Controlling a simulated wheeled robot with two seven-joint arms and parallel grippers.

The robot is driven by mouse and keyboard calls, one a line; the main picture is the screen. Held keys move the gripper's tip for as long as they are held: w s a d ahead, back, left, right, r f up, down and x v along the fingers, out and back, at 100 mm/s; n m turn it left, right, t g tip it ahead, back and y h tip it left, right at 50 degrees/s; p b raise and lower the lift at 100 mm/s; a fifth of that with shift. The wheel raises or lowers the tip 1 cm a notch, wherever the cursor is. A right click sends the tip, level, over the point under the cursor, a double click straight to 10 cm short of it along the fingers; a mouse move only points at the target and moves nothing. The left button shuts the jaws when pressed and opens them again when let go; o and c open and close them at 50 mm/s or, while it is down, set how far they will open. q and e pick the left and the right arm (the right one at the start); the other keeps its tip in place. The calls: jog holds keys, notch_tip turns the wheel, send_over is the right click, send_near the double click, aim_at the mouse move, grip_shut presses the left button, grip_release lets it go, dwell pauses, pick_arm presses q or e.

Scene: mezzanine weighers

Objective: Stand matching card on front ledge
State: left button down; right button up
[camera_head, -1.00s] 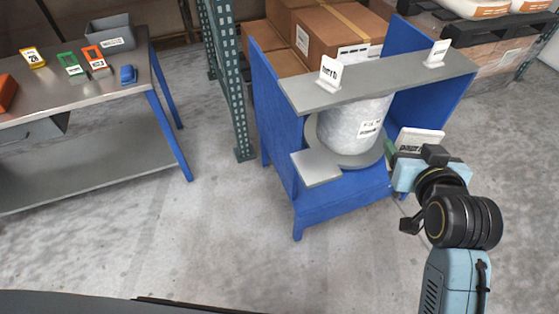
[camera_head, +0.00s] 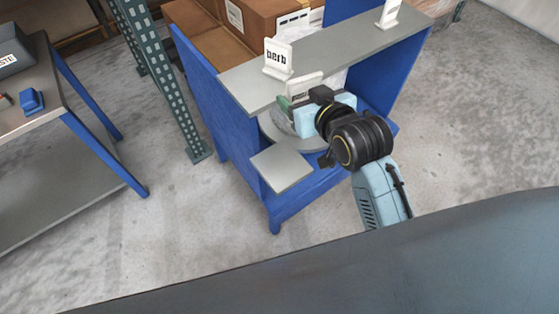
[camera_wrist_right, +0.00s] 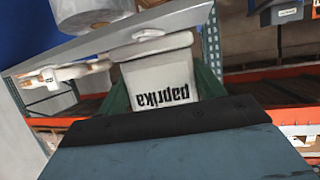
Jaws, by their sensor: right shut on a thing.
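My right gripper (camera_head: 298,106) is shut on a white card, which shows in the head view (camera_head: 305,84) and reads "paprika" upside down in the right wrist view (camera_wrist_right: 158,82). The card overlaps the front edge of the long grey ledge (camera_head: 345,52) in the head view; I cannot tell whether they touch. Green fingers (camera_wrist_right: 160,85) flank the card. A white card (camera_head: 278,58), seemingly reading "herb", stands at the ledge's left end. Another white card (camera_head: 388,14) stands near its right end. My left gripper is out of view.
The blue weigher frame (camera_head: 210,110) has side walls around the ledge. A small grey plate (camera_head: 281,167) juts out at its front left. A green rack post (camera_head: 165,85) stands close on the left, beside a metal table (camera_head: 50,105). Floor in front is clear.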

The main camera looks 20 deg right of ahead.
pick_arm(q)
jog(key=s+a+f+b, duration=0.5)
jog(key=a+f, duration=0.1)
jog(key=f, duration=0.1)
pick_arm(e)
jog(key=a+f+n+y, duration=0.2)
jog(key=a+f+y, duration=0.15)
jog(key=f, duration=0.85)
jog(key=b, duration=0.2)
send_over(283, 165)
jog(key=shift+g+h, duration=0.3)
jog(key=shift+h, duration=0.05)
notch_tip(283, 165, down, 6)
jog(key=shift+f, duration=0.1)
jog(key=shift+f+b, duration=0.8)
jog(key=shift+f, duration=0.95)
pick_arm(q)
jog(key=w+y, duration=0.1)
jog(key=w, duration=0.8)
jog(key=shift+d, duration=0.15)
pick_arm(e)
jog(key=shift+f, duration=0.35)
jog(key=shift+f, duration=0.1)
jog(key=o, duration=1)
jog(key=shift+c, duration=0.2)
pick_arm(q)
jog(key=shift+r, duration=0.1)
